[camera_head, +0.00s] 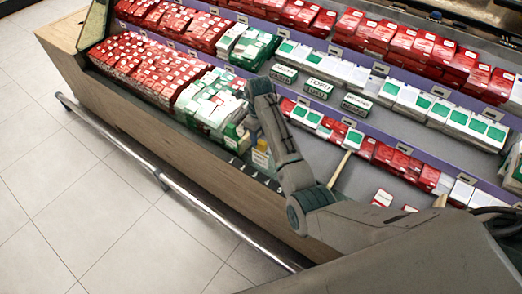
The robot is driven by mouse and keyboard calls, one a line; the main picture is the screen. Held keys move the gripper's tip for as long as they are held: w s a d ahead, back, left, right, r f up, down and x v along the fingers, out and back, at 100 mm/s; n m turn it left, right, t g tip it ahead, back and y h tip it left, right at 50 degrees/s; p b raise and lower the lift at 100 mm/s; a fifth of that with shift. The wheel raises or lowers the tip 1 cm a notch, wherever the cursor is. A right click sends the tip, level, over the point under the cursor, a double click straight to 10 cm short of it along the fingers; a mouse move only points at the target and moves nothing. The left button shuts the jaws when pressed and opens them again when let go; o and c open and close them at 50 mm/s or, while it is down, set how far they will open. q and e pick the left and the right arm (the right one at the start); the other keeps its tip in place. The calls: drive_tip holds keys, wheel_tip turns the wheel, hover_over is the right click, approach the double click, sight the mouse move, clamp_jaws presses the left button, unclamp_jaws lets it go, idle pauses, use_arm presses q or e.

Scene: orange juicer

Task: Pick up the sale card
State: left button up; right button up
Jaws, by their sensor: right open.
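A small white card with a yellow band (261,158) stands at the front edge of the shelf, left of my right forearm. It looks like the sale card, but its print is too small to read. My right gripper (247,124) is just above and left of it, in front of white-and-green boxes. The jaws are open, and I see nothing held in them. Part of the card's surroundings is hidden behind my right arm. My left gripper is not in view.
The shelf (150,112) holds rows of red boxes (137,62) and white-and-green boxes (210,100). Purple ledges with price tags (333,50) divide the rows. A metal rail (190,205) runs along the wooden front. A tan divider (340,168) stands right of my arm. The tiled floor at left is clear.

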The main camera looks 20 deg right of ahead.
sight(262, 142)
drive_tip(key=f, duration=0.1)
drive_tip(key=f+p, duration=0.1)
drive_tip(key=f, duration=0.2)
drive_tip(key=shift+s+d+f+p, duration=0.1)
drive_tip(key=shift+d+f+p, duration=0.2)
drive_tip(key=shift+f, duration=0.6)
clamp_jaws()
